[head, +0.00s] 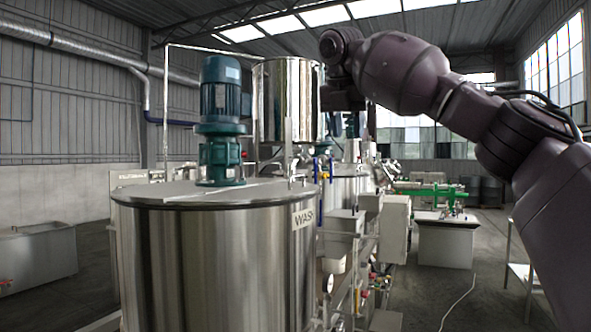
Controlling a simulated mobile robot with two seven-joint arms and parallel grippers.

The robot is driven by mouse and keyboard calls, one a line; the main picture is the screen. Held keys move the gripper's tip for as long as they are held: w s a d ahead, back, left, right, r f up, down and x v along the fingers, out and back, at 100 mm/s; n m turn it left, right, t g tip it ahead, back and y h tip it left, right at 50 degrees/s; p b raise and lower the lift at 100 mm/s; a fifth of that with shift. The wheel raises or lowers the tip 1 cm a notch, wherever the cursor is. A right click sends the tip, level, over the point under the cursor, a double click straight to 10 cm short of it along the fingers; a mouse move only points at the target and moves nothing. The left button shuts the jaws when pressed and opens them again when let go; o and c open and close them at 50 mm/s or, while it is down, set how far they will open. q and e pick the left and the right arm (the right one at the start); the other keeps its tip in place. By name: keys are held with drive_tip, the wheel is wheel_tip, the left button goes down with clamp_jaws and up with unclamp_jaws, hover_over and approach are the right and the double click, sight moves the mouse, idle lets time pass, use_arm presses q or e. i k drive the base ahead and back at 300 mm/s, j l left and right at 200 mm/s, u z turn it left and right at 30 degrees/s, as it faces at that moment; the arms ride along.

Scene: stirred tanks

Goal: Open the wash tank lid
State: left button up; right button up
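The wash tank (215,265) is a large steel cylinder in front of me, with a "WASH" label (303,216) on its upper right side. Its flat steel lid (150,193) lies level on the rim and looks closed. A blue and teal stirrer motor (221,120) stands upright on the top. My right arm comes in from the right and bends down at the wrist, above and behind the lid's right side. My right gripper (342,100) hangs there, apart from the lid; its fingers are too dark and small to read. My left gripper is out of view.
A tall shiny steel vessel (288,100) stands behind the tank. Grey boxes (343,222), valves and pipes crowd its right side. A steel trough (38,257) stands at the left. A white cabinet (445,243) stands further back right. Open floor lies between.

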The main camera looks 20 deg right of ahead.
sight(264, 191)
drive_tip(key=i, duration=0.95)
